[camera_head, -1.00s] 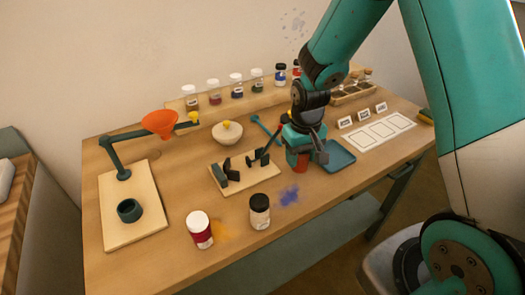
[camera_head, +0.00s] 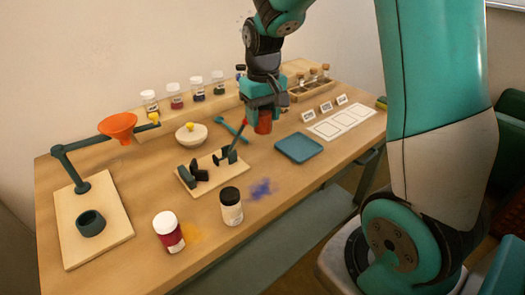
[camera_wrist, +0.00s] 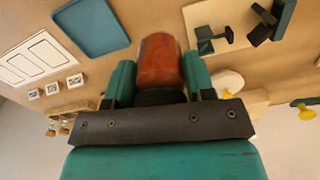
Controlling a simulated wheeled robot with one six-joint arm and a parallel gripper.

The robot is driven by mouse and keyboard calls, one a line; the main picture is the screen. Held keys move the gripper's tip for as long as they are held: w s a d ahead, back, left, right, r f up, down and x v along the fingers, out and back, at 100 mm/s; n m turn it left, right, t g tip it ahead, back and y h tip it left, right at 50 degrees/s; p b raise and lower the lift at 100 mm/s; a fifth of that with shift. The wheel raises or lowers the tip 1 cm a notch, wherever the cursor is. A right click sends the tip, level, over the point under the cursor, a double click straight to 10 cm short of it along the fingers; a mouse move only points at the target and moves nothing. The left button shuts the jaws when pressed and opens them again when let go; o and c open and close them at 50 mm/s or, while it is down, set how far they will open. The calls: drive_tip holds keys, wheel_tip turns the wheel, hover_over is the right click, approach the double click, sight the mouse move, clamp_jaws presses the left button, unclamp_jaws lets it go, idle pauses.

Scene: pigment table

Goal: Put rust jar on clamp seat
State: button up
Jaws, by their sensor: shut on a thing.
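My gripper (camera_head: 261,114) is shut on the rust jar (camera_head: 264,124), which hangs below it and appears raised above the table. The clamp (camera_head: 199,171) has dark jaws and a lever and stands on a pale wooden board (camera_head: 209,184), left of and nearer than the gripper. It also shows at the upper right of the wrist view (camera_wrist: 262,25). Nothing stands between its jaws.
A blue tray (camera_head: 299,148) lies right of the jar. A black-capped jar (camera_head: 231,208) and a white-capped red jar (camera_head: 168,233) stand at the front. A bowl (camera_head: 191,134) sits behind the clamp.

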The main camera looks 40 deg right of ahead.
wheel_tip(320, 180, down, 11)
drive_tip(key=shift+f, duration=0.1)
idle(0.3)
drive_tip(key=shift+f, duration=0.2)
drive_tip(key=o, duration=1)
drive_tip(key=shift+c, duration=0.2)
